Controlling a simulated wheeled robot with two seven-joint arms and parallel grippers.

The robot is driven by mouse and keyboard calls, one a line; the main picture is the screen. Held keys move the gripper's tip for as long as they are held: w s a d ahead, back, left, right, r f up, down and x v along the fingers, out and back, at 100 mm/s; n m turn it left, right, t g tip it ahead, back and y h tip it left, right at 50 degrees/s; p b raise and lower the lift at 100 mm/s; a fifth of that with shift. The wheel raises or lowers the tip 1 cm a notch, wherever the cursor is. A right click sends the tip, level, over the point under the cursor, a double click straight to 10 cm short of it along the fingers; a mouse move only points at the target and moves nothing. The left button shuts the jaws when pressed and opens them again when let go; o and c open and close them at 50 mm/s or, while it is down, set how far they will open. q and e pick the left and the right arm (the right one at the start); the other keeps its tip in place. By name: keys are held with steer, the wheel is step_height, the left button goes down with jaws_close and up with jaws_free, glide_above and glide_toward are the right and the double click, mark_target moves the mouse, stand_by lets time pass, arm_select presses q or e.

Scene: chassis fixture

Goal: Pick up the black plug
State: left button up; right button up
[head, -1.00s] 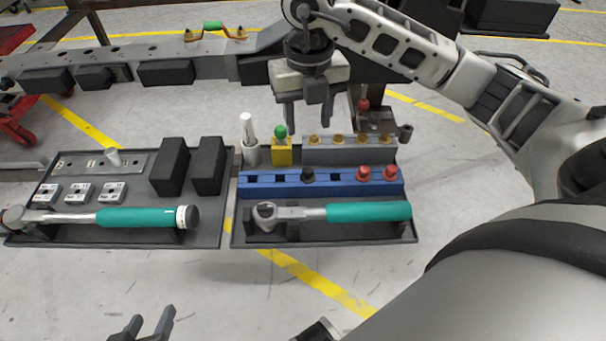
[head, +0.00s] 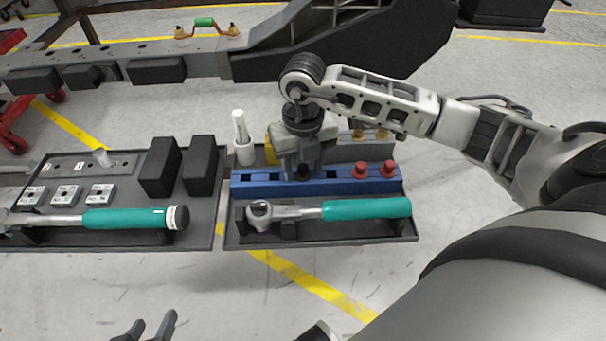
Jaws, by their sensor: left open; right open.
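The black plug (head: 304,173) sits in the blue rack (head: 335,187), left of two red plugs (head: 375,170). My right gripper (head: 303,176) points down right over the black plug, with its fingers at the rack's level. It is open, and its fingers and wrist hide part of the plug. I cannot tell whether the fingers touch it. My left gripper (head: 146,328) is open and empty at the bottom edge, in front of the trays.
A teal-handled ratchet (head: 330,209) lies in the right tray (head: 400,236), in front of the rack. A white bottle (head: 243,140) stands behind the rack, left of my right gripper. The left tray (head: 70,241) holds a teal-handled torque wrench (head: 120,218) and black blocks (head: 160,167).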

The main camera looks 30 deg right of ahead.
jaws_close()
stand_by(0.3)
